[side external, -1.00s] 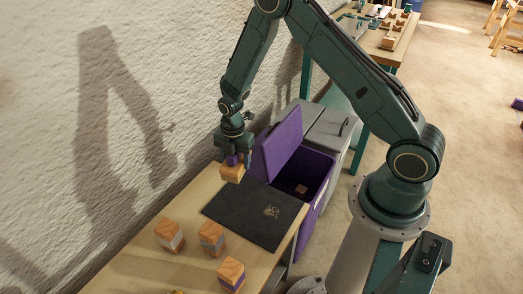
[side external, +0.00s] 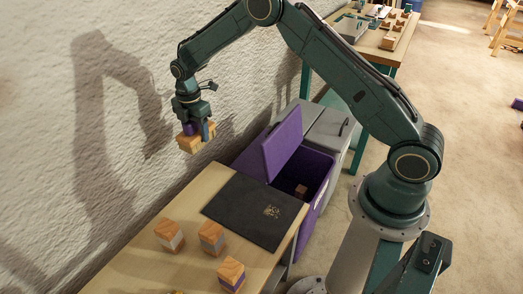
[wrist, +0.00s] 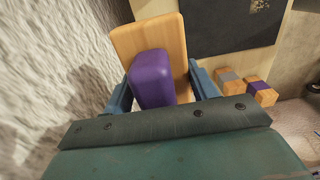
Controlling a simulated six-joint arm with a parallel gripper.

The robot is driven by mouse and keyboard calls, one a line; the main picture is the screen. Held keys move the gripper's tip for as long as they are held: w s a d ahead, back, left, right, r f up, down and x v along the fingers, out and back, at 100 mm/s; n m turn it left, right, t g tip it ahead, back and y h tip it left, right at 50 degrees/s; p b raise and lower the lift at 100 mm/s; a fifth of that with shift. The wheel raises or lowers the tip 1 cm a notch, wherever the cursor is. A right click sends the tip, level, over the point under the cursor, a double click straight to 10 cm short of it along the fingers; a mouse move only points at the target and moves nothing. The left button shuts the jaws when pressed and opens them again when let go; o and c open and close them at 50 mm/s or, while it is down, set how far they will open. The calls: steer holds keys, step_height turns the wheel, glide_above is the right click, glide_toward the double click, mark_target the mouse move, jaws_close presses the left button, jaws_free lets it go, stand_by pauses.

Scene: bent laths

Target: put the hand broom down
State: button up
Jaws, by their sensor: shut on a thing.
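The hand broom (side external: 187,145) has a wooden block with pale bristles and a purple grip. My gripper (side external: 196,128) is shut on the purple grip and holds the broom in the air, near the textured wall and above the far left side of the table. In the wrist view the broom's purple grip (wrist: 153,78) sits between the two fingers, with its wooden block (wrist: 150,40) beyond. The bristles are hidden there.
A dark mat (side external: 240,207) lies bare on the wooden table (side external: 185,205). Several banded wooden blocks, one purple-banded (side external: 231,274), stand in front. A purple bin (side external: 322,166) with a raised lid (side external: 282,144) stands behind, holding a small block (side external: 301,191).

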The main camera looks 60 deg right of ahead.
steer(key=shift+f, duration=0.1)
step_height(320, 180, down, 16)
steer(key=shift+r, duration=0.25)
steer(key=shift+f, duration=0.15)
steer(key=shift+f, duration=2)
steer(key=shift+f, duration=0.1)
steer(key=o, duration=1.3)
step_height(320, 180, up, 12)
